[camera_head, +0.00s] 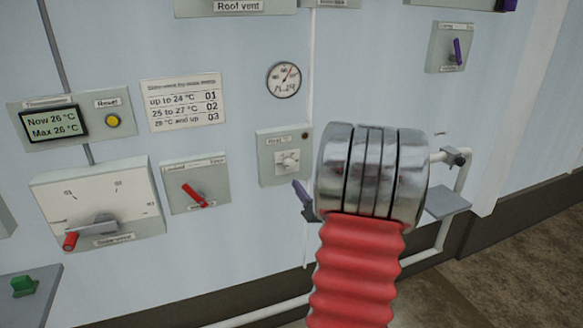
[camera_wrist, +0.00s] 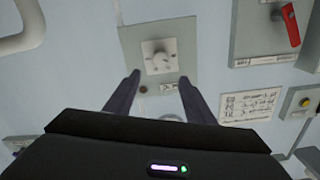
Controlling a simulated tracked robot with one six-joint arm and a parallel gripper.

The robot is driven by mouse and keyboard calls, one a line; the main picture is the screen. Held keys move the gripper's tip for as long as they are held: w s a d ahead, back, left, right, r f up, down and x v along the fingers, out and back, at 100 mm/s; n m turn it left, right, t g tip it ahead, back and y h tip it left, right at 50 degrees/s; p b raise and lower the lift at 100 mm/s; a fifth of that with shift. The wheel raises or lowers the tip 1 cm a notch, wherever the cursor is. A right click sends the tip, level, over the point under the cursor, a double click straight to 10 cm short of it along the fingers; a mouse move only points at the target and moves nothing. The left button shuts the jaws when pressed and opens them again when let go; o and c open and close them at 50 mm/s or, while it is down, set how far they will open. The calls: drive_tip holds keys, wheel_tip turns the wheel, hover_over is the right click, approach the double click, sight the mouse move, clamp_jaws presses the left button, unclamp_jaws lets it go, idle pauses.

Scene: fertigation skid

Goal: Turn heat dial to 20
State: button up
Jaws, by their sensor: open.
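In the wrist view the dial (camera_wrist: 158,57) appears upside down, ahead of my gripper. My gripper (camera_wrist: 158,82) is open, its two dark fingers apart and the knob beyond and between their tips, apparently not touching.
A red-handled switch (camera_head: 196,196) and a larger lever panel (camera_head: 98,205) are left of the dial. A thermometer display (camera_head: 54,123) reads Now 26 °C, Max 26 °C. A notice (camera_head: 183,103) and round gauge (camera_head: 283,79) are above. White pipes (camera_head: 460,190) are at right.

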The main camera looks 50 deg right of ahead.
sight(291, 165)
drive_tip(key=shift+w+d, duration=0.1)
idle(0.3)
drive_tip(key=x, duration=1.3)
drive_tip(key=shift+w+d, duration=0.1)
drive_tip(key=shift+w, duration=0.15)
drive_tip(key=c, duration=1.1)
